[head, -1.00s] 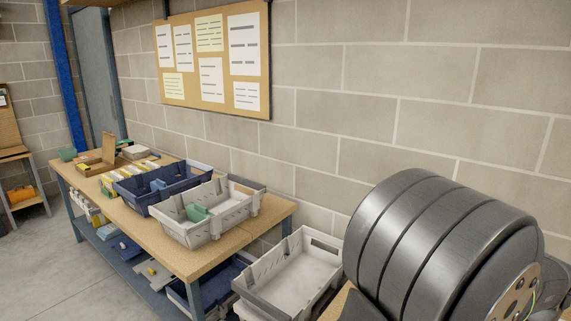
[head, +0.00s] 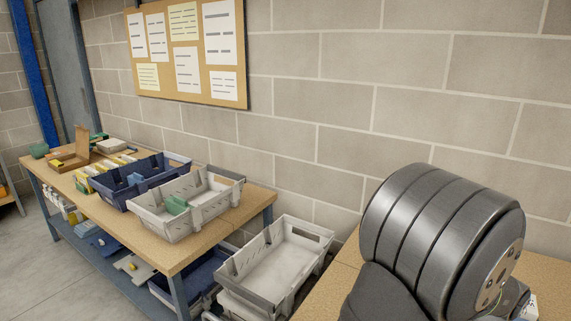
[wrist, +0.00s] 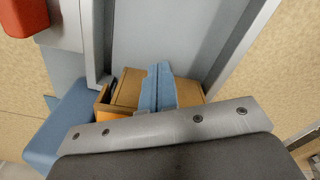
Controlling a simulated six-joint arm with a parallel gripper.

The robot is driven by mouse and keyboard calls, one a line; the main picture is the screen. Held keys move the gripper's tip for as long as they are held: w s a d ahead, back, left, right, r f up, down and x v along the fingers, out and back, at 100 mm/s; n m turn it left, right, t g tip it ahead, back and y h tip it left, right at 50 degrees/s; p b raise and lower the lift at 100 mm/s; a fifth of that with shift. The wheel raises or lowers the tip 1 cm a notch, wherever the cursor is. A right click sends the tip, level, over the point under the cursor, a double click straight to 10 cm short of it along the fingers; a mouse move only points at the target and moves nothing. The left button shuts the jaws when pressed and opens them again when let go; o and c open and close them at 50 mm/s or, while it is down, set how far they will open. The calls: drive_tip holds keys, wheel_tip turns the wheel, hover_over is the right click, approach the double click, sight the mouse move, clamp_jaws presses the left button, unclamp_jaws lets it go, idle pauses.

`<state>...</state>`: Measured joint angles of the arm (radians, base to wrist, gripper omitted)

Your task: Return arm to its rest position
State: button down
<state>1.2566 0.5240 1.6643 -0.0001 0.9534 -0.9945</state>
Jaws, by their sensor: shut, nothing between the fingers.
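My arm (head: 440,225) shows in the head view as a large dark grey, ribbed, rounded link at the lower right. My gripper is out of the head view. In the wrist view my gripper (wrist: 157,88) shows as two narrow blue-grey fingers close together, beyond a dark body with a metal strip. No thing is visible between the fingers. Behind them is a brown and orange box-like thing (wrist: 128,88), partly hidden by the fingers and the strip.
A wooden bench (head: 192,252) by the block wall bears a blue bin (head: 120,190) and a grey bin (head: 165,225) with a green item. A lower grey tray (head: 262,292) stands between this bench and a wooden surface (head: 340,275) beside my arm. A notice board (head: 215,100) hangs above.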

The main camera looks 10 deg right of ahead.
drive_tip(key=shift+r, duration=0.1)
wheel_tip(320, 180, up, 8)
wheel_tip(320, 180, down, 9)
drive_tip(key=shift+w+d+f, duration=0.1)
drive_tip(key=shift+w, duration=0.05)
drive_tip(key=shift+s+a+r, duration=0.25)
drive_tip(key=shift+s+a, duration=1.35)
